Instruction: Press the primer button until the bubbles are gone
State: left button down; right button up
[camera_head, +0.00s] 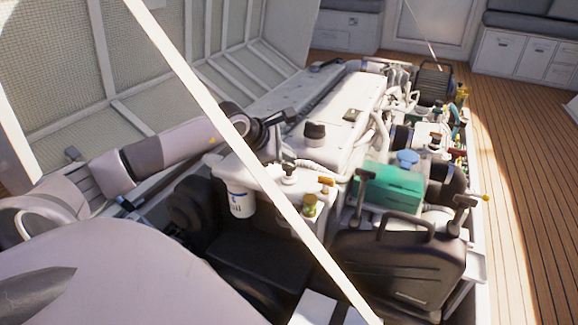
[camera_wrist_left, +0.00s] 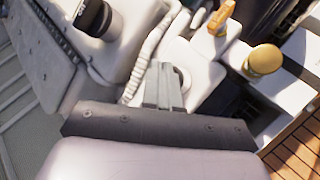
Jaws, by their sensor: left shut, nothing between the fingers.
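My left gripper (camera_head: 274,153) reaches in from the left over the white engine housing, fingers pointing down. In the left wrist view its grey fingers (camera_wrist_left: 165,80) are together, with nothing between them. A small dark knob (camera_head: 289,169) stands on the housing just right of the fingertips; I cannot tell for sure that it is the primer button. In the wrist view the fingers partly cover a round white part. A yellow-green fitting (camera_head: 309,204) sits below an orange lever (camera_head: 327,181); I cannot make out bubbles. My right gripper is not in view.
A white filter canister (camera_head: 240,201) hangs below the housing. A black jerrycan (camera_head: 400,262) and a green box (camera_head: 390,186) stand to the right. A pale strut crosses the view diagonally. The wooden deck (camera_head: 520,150) at right is clear.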

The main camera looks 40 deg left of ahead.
aim_at(287, 166)
pick_arm(q)
jog(key=shift+f+b, duration=0.7)
jog(key=shift+f, duration=0.35)
dwell(0.9)
dwell(0.3)
jog(key=shift+r+p, duration=0.9)
jog(key=shift+r, duration=0.45)
jog(key=shift+r+p, duration=1.7)
jog(key=shift+r, duration=0.9)
jog(key=shift+d+f, duration=0.1)
